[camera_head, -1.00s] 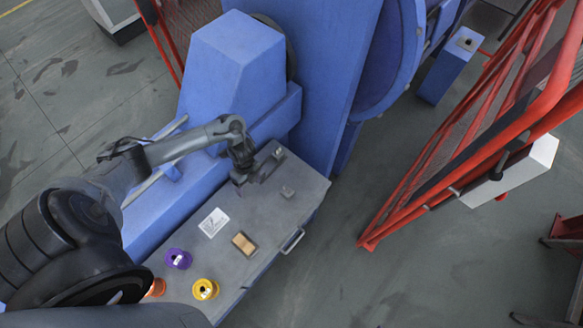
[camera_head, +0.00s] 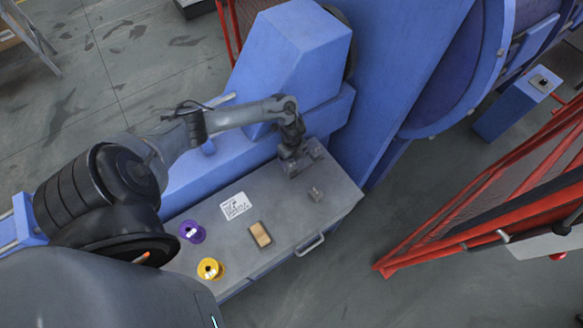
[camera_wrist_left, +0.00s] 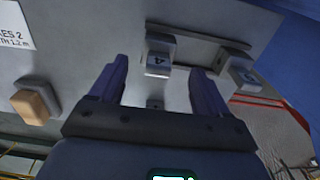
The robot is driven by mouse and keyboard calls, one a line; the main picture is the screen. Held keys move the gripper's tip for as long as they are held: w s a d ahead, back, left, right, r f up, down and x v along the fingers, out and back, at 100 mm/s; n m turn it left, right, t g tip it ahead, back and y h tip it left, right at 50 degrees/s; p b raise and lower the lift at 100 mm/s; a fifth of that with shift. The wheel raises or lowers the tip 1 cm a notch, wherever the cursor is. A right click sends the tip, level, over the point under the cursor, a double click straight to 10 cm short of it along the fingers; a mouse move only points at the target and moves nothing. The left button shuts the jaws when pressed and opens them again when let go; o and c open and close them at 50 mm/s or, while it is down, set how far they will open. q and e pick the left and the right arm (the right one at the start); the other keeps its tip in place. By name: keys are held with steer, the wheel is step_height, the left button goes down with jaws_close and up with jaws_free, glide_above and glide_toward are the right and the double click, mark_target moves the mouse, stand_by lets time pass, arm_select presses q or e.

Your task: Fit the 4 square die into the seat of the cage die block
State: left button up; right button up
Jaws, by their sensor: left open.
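My left gripper (camera_head: 290,165) is low over the grey bench top, near its back edge. In the left wrist view the open fingers (camera_wrist_left: 160,66) stand on either side of a grey square die marked 4 (camera_wrist_left: 158,48), with visible gaps on both sides. Another grey numbered die (camera_wrist_left: 238,72), perhaps a 5, sits to its right. A small grey block (camera_head: 316,194), probably the cage die block, stands on the bench to the gripper's lower right. A small grey piece also shows between the finger bases in the wrist view, partly hidden by my gripper. My right gripper is out of view.
The blue machine (camera_head: 290,50) rises behind. Red mesh guards (camera_head: 480,215) stand at right.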

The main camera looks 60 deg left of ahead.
mark_target(291, 166)
arm_select(q)
step_height(291, 166, down, 4)
steer(key=shift+s+b, duration=0.15)
steer(key=shift+b, duration=0.25)
jaws_close()
